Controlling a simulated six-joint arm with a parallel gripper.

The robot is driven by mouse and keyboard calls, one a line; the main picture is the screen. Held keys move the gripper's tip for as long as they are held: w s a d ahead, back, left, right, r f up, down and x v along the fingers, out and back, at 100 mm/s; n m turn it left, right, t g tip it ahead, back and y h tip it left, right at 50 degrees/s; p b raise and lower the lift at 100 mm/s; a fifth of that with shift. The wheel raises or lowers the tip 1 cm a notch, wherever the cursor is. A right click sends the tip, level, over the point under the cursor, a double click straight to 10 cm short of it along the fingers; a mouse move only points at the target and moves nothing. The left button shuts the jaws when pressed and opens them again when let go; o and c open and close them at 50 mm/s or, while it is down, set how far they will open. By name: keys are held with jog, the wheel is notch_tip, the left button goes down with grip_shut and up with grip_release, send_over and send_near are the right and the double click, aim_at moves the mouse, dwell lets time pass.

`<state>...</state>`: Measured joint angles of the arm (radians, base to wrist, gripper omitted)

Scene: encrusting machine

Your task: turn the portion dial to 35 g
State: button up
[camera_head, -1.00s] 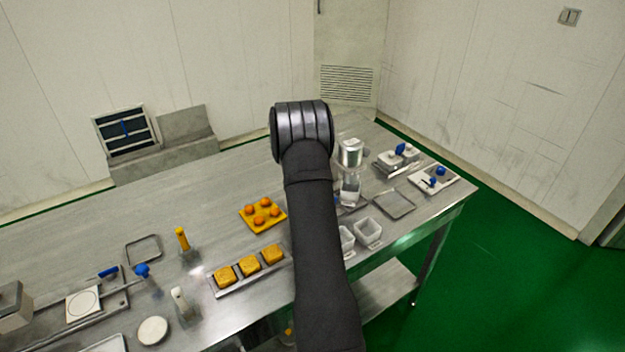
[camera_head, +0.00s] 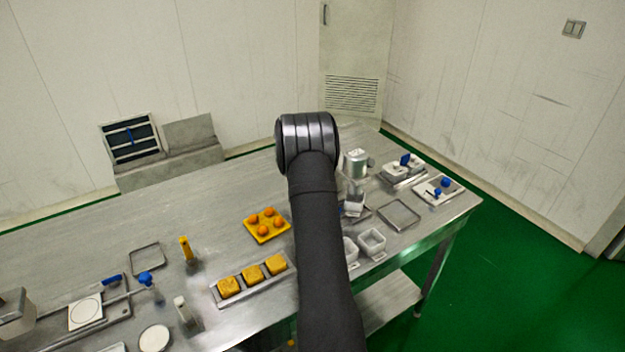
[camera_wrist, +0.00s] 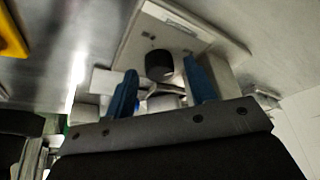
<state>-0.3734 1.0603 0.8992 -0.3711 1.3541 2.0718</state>
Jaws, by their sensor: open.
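A dark round knob (camera_wrist: 159,65), which looks like the portion dial, sits on a pale panel (camera_wrist: 150,38) in the wrist view. No scale or numbers are legible, so its setting cannot be read. My gripper (camera_wrist: 160,68) has two blue fingertips spread apart, one to each side of the knob in the picture. No contact with the knob can be made out. In the head view my arm hides the gripper and the knob. A machine with a metal cylinder on top (camera_head: 356,162) shows partly, just right of my arm.
A yellow tray with orange balls (camera_head: 253,236) and a rack of yellow blocks (camera_head: 217,301) lie left of my arm. The table's back left is clear.

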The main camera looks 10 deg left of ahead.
jog(key=v, duration=1.7)
jog(key=x, duration=1.7)
jog(key=shift+f, duration=0.15)
